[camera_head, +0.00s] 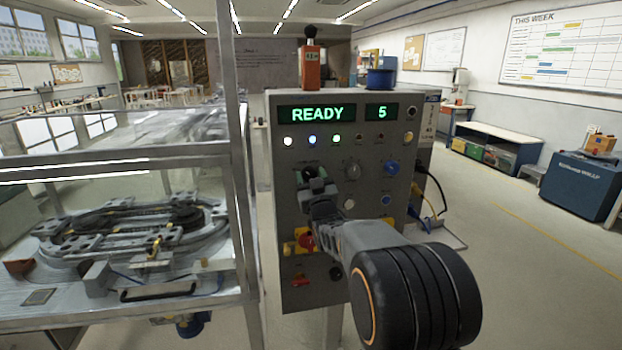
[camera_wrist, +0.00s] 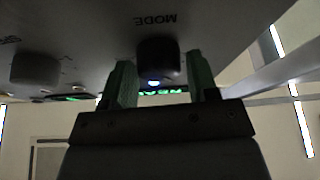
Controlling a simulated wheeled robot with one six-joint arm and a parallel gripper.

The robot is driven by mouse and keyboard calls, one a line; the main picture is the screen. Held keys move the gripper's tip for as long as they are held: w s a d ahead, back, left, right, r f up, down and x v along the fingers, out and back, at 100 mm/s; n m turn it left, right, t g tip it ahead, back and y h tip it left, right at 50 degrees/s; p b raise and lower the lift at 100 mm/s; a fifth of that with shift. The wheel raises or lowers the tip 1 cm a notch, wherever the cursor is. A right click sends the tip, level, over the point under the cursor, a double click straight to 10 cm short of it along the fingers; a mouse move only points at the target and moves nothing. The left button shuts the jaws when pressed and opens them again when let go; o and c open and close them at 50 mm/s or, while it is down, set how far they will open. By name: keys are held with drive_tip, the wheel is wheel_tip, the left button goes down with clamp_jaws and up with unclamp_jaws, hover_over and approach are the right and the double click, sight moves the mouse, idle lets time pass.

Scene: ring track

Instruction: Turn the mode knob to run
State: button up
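The mode knob (camera_wrist: 158,58) is a dark round knob on the grey control panel (camera_head: 290,235), under an upside-down MODE label in the wrist view. My gripper (camera_wrist: 164,82) is open, with one green finger on each side of the knob and small gaps visible. I cannot tell how far the fingers reach along it. In the head view my gripper (camera_head: 314,182) is at the panel's left side and largely covers the knob. The knob's pointer and position marks cannot be read. The panel display (camera_head: 317,114) reads READY, and a smaller one (camera_head: 382,112) reads 5.
Another grey knob (camera_head: 352,169) and a blue knob (camera_head: 391,167) sit to the right. A red button on yellow (camera_head: 305,241) is below my gripper. A metal-framed enclosure (camera_head: 245,200) with a ring track (camera_head: 135,230) stands left. Open floor lies right.

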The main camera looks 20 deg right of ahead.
drive_tip(key=c, duration=0.6)
